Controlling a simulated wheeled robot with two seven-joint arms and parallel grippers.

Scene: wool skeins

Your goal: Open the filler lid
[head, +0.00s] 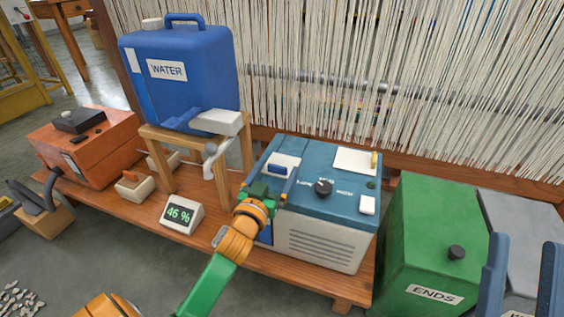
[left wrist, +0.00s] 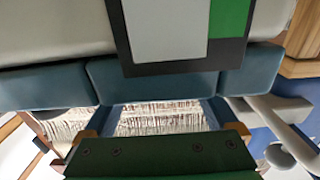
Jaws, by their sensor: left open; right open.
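The blue-topped humidifier-like unit (head: 330,205) stands on the wooden bench, with a light vented front. A white plate with a blue bar (head: 285,160) lies at the left of its top, looking like the filler lid, down flat. A black knob (head: 323,187) is to its right. My left gripper (head: 276,172) is open at the unit's front-left edge, its blue fingers either side of the plate's near part; contact cannot be told. In the left wrist view, the open fingers (left wrist: 160,108) reach to the unit's blue edge (left wrist: 150,82). My right gripper (head: 520,262) is open and empty, lower right.
A blue water jug (head: 180,75) on a wooden stand (head: 160,150) is left of the unit, its white tap close by. A display reading 46 % (head: 182,215) stands in front. A green ENDS bin (head: 430,235) is right. Loom strands (head: 340,60) hang behind.

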